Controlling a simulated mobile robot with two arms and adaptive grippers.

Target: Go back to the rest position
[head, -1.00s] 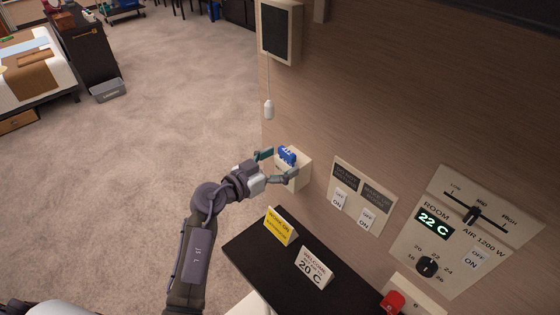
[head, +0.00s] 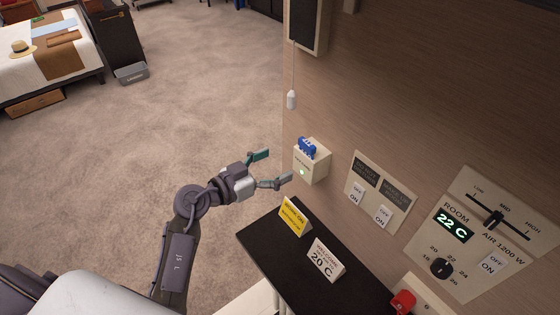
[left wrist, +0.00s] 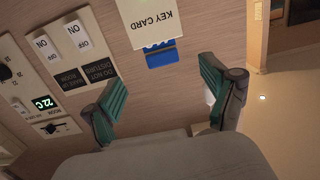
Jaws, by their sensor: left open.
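My left gripper (head: 272,169) is open and empty in the head view. It hangs in the air to the left of the key card box on the wall, apart from it. The beige key card box (head: 311,163) has a blue card (head: 307,147) in its top and a small green light on its front. In the left wrist view the two green fingers (left wrist: 165,98) are spread. The box (left wrist: 152,22), lettered KEY CARD, and the blue card (left wrist: 161,58) show upside down beyond them. My right gripper does not show.
A dark shelf (head: 268,243) below holds a yellow sign (head: 294,217) and a white sign (head: 325,260). Switch panels (head: 379,192), an air panel (head: 482,232) and a red knob (head: 402,301) line the wall. A pull cord (head: 291,99) hangs above. Carpet at left is open.

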